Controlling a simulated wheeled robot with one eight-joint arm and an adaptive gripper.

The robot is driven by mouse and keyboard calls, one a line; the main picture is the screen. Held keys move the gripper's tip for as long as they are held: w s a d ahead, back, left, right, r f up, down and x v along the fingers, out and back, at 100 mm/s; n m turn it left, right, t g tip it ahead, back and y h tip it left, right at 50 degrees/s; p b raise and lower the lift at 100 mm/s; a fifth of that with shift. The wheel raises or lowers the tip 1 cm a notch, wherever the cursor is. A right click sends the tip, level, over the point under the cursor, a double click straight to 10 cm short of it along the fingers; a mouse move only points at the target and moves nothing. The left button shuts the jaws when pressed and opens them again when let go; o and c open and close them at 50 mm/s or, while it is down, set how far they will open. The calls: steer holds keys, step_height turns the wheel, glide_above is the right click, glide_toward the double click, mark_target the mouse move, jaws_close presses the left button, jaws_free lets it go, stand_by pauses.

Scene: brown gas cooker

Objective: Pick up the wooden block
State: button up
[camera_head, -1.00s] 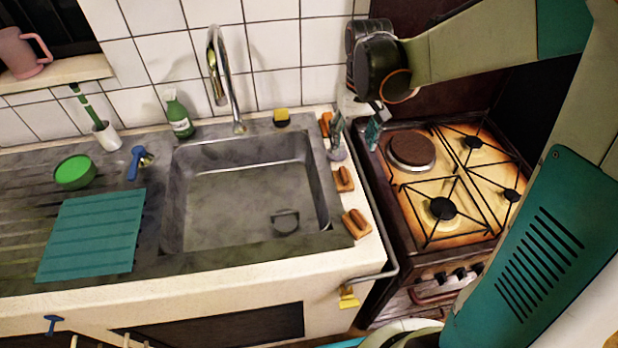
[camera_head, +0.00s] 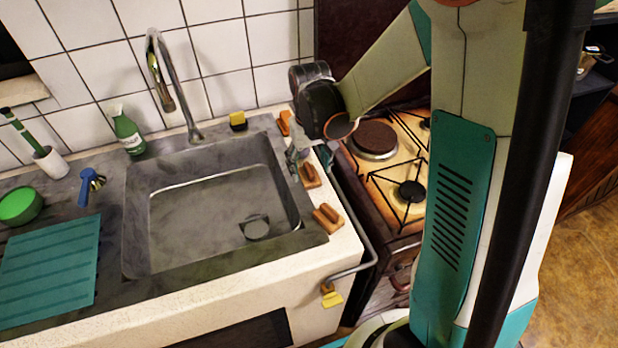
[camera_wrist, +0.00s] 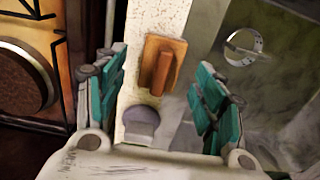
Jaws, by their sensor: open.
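Several brown wooden blocks, each with a raised ridge, lie on the pale counter strip right of the sink: a back one (camera_head: 283,122), a middle one (camera_head: 309,175) and a front one (camera_head: 327,217). My gripper (camera_head: 308,158) is open above this strip, near the middle block, which its fingers partly overlap in the head view. In the wrist view, one wooden block (camera_wrist: 160,65) appears between the spread teal fingers of my gripper (camera_wrist: 160,90), with nothing held. I cannot tell for certain which block this is.
A grey round-topped object (camera_wrist: 142,122) stands beside the block in the wrist view. The sink (camera_head: 215,215) is left of the strip and the gas cooker (camera_head: 385,185) right. A curved tap (camera_head: 170,85) rises behind. A metal rail (camera_head: 362,225) runs along the counter's right edge.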

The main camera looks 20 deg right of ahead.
mark_target(309, 168)
step_height(309, 168, down, 3)
steer(key=shift+w+r+b, duration=0.1)
steer(key=shift+b, duration=0.25)
steer(key=c, duration=1.2)
steer(key=shift+o, duration=0.2)
steer(key=shift+r, duration=0.1)
step_height(309, 168, up, 20)
steer(key=p, duration=0.6)
steer(key=shift+o, duration=0.6)
